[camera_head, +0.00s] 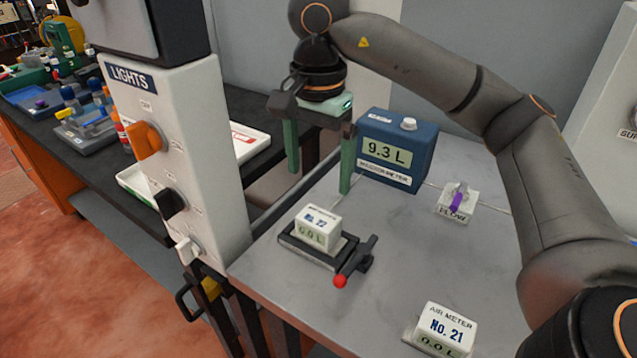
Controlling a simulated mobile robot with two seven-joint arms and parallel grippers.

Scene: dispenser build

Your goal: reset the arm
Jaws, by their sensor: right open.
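My right arm comes in from the right, and its gripper (319,162) hangs above the grey table (300,290) near its back left edge. Its two green fingers point down and stand wide apart with nothing between them. A white meter No. 22 (318,227) sits in a black holder (300,250) in front of the gripper. A black lever with a red knob (340,281) is at the holder's right side. The gripper is apart from the meter. My left gripper is not in view.
A blue meter reading 9.3 L (398,150) stands behind and right of the gripper. A white FLOW valve with a purple handle (457,203) is to its right. Air meter No. 21 (442,330) is at the front. A white LIGHTS panel (178,160) rises at left.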

